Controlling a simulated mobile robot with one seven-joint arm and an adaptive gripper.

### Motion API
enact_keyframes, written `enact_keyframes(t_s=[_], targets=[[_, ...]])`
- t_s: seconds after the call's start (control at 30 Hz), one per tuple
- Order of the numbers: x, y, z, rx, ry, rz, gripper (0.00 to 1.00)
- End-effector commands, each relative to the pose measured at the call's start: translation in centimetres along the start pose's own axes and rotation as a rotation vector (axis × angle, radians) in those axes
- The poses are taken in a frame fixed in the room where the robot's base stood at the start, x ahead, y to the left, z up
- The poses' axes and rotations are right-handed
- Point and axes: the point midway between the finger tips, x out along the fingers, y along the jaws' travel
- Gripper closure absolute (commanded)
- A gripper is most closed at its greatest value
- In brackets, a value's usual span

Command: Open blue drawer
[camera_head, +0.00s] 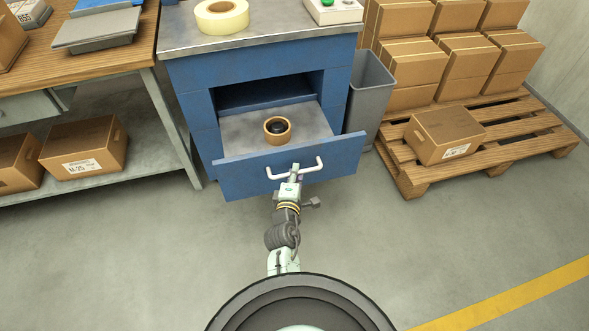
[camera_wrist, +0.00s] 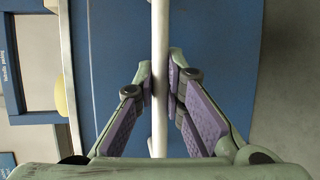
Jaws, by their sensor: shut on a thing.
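The blue drawer (camera_head: 232,178) stands pulled out of the blue cabinet (camera_head: 198,95), and its inside shows from above. A roll of tan tape (camera_head: 278,129) with a dark middle lies in the drawer. A white bar handle (camera_head: 314,166) runs across the drawer front. My gripper (camera_head: 294,172) is at the middle of this handle. In the wrist view my gripper (camera_wrist: 161,90) has its two purple-padded fingers closed on either side of the white handle (camera_wrist: 159,35), with the blue drawer front (camera_wrist: 215,60) behind it.
A grey bin (camera_head: 370,90) stands right of the cabinet. A wooden pallet (camera_head: 510,125) with cardboard boxes (camera_head: 415,70) is farther right. A wooden workbench (camera_head: 110,40) with a lower shelf of boxes is at left. The floor (camera_head: 150,250) before the drawer is clear.

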Motion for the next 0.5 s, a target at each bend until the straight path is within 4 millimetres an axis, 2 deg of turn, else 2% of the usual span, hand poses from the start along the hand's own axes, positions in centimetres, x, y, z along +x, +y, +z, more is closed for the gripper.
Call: enact_keyframes(t_s=[0.33, 0.37, 0.5], targets=[[-0.03, 0.06, 0.08, -0.002, -0.001, 0.002, 1.00], [-0.03, 0.06, 0.08, -0.002, -0.001, 0.002, 0.89], [-0.03, 0.05, 0.07, -0.001, -0.001, 0.001, 0.80]])
